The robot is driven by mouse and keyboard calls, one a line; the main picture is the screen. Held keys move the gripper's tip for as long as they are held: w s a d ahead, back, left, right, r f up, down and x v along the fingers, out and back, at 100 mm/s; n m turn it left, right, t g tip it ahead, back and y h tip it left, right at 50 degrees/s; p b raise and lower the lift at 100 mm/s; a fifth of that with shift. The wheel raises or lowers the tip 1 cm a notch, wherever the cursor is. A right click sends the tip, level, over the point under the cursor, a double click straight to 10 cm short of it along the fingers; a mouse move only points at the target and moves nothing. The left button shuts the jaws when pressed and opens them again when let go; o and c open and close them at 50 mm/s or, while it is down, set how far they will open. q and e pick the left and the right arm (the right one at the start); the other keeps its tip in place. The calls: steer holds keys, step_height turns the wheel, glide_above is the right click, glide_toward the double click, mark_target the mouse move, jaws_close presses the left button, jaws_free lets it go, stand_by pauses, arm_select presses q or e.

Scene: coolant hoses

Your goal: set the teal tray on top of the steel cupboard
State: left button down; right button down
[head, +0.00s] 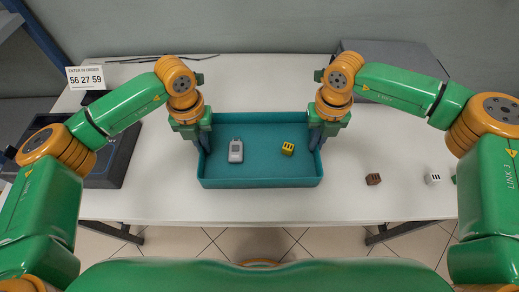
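The teal tray (260,183) is in the middle of the white table in the head view. A grey handheld device (236,151) and a yellow block with dark slots (288,148) lie inside it. My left gripper (203,143) is at the tray's left wall and my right gripper (317,136) is at its right wall. Both appear shut on the walls, though the fingertips are partly hidden. I cannot tell whether the tray touches the table. I see nothing that is clearly the steel cupboard; a grey flat-topped box (400,58) stands at the back right, partly behind my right arm.
A brown block (373,179) and a white block (432,179) lie on the white table (270,208) right of the tray. A dark open case (112,165) is at the left, behind my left arm. A sign reading 56 27 59 (86,78) stands at the back left. Thin dark rods lie nearby.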

stand_by(0.4)
